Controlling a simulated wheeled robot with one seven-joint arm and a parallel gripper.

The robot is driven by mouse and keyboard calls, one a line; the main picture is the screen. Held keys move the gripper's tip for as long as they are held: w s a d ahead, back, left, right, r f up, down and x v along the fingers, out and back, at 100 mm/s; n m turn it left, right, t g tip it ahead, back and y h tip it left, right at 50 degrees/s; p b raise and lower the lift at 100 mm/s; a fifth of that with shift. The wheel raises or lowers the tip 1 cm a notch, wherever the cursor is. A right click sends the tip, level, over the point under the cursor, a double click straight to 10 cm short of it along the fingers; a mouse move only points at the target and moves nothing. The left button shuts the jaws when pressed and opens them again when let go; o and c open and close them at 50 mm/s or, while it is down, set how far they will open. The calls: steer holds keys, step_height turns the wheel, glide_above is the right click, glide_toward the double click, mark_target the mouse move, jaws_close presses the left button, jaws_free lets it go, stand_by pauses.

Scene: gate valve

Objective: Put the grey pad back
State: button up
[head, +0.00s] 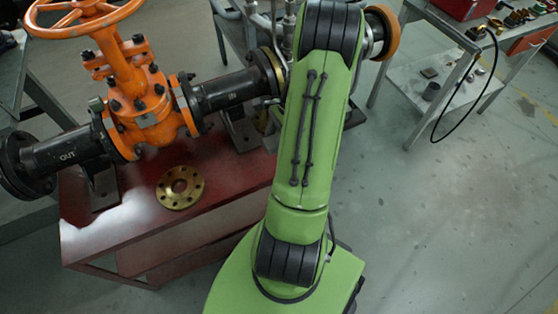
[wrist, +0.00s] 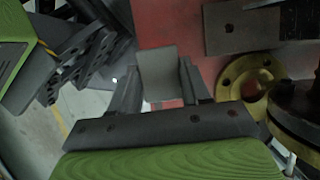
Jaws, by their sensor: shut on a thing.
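A small grey pad (wrist: 158,72) is between the two fingers of my gripper (wrist: 160,88) in the wrist view. My gripper is shut on it. Red surface shows behind and to the right of the pad; I cannot tell how far apart they are. In the head view my green arm hides my gripper and the pad. The orange gate valve (head: 143,97) with its handwheel (head: 85,12) stands on the red bench (head: 135,235), with a dark pipe (head: 235,87) running right from it.
A loose brass flange (head: 180,187) lies on the bench. A cart (head: 445,85) stands at the back right. Floor at right is clear.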

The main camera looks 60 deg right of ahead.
step_height(320, 180, down, 10)
steer(key=b, duration=0.3)
steer(key=shift+f+b, duration=0.1)
steer(key=shift+b, duration=0.25)
steer(key=o, duration=1.1)
